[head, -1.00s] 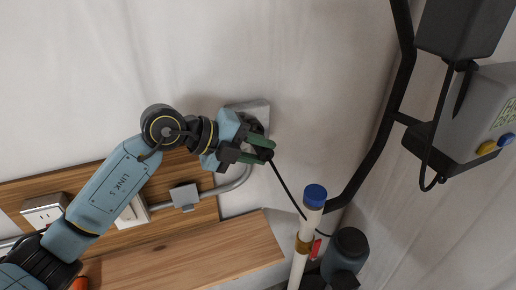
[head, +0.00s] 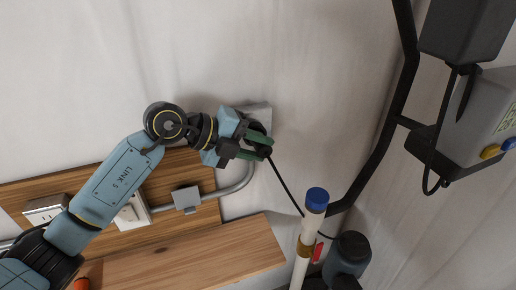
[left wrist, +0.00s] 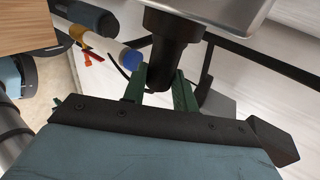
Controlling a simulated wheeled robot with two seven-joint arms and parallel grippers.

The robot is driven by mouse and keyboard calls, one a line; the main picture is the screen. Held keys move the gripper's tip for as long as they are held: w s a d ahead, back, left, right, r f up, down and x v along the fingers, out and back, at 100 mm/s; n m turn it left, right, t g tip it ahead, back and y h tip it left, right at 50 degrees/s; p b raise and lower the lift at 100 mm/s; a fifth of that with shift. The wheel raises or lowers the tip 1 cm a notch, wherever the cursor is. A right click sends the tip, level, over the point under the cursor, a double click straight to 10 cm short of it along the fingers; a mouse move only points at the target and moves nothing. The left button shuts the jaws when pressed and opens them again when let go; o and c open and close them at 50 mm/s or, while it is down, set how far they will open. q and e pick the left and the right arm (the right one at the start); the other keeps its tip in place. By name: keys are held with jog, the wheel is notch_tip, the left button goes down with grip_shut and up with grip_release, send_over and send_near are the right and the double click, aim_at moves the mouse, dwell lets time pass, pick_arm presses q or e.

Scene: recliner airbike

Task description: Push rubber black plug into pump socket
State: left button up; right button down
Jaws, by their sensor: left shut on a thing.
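My left gripper (head: 262,146) is at the grey wall socket box (head: 262,113), with its green fingers closed around the black rubber plug (head: 264,153). In the left wrist view the plug (left wrist: 170,62) sits between the two green fingertips (left wrist: 160,88), its upper end against the underside of the metal socket box (left wrist: 215,12). How deep it sits in the socket is hidden. A black cord (head: 285,187) runs from the plug down to the right. My right gripper is not in view.
A white pipe with a blue cap (head: 317,197) stands below right, near a dark pump-like bottle (head: 350,253). A wooden shelf (head: 190,255) and wall outlets (head: 130,213) lie lower left. A black frame tube (head: 388,120) and grey control box (head: 470,120) are right.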

pick_arm(q)
jog(key=shift+w+a+r, duration=0.1)
jog(key=shift+w+a, duration=0.1)
jog(key=shift+w, duration=0.25)
jog(key=o, duration=1)
jog(key=shift+w, duration=0.1)
jog(key=shift+o, duration=0.2)
jog(key=b+v, duration=0.3)
jog(key=v, duration=1)
jog(key=shift+a, duration=0.15)
